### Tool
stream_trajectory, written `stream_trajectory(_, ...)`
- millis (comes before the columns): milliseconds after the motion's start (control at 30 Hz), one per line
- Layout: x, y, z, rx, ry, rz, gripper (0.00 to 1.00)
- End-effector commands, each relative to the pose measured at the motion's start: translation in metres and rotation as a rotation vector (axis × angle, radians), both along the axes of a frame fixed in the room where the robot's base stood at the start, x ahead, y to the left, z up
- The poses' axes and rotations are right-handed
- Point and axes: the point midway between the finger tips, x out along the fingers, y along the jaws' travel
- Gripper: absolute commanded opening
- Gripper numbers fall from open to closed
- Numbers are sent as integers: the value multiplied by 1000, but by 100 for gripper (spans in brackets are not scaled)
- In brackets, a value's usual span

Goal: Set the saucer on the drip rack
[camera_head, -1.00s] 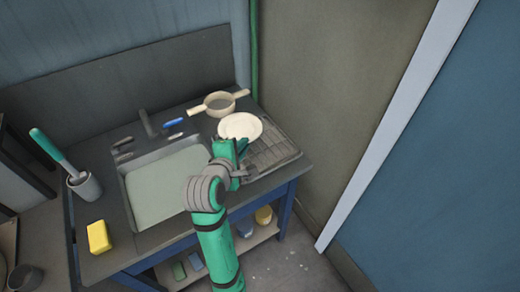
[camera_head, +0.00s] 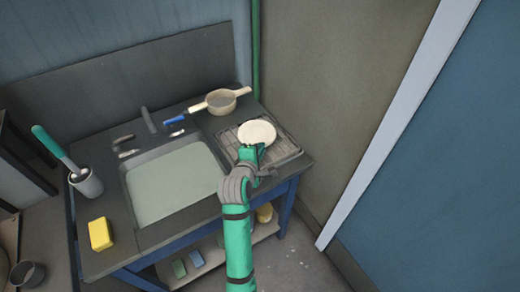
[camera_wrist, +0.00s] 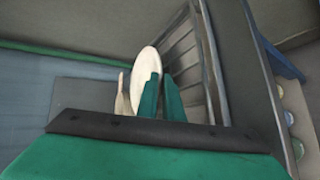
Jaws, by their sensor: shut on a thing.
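The saucer (camera_head: 257,132) is a pale cream disc, held by my gripper (camera_head: 252,150) over the drip rack. In the wrist view the saucer (camera_wrist: 145,70) stands edge-on between the two green fingers (camera_wrist: 160,103), which are closed on its near rim. The drip rack (camera_head: 284,151) is a dark grey wire grid at the right end of the counter. In the wrist view its bars (camera_wrist: 184,55) show beside the saucer. I cannot tell whether the saucer touches the rack.
A beige strainer or pan (camera_head: 221,101) with two handles lies behind the rack. The sink (camera_head: 172,185) is left of my arm. A blue-handled item (camera_head: 176,119) lies behind the sink. A yellow sponge (camera_head: 100,234) and a brush holder (camera_head: 86,184) are at the left.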

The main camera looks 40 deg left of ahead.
Motion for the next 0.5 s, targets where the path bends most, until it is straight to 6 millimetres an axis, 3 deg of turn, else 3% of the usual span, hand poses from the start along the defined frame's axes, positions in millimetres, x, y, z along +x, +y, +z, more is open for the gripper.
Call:
stream_trajectory(300,0,0,-2,0,-1,0,0)
stream_trajectory(333,0,0,-2,0,0,0,14)
stream_trajectory(400,0,0,-2,0,0,0,25)
stream_trajectory(500,0,0,-2,0,0,0,25)
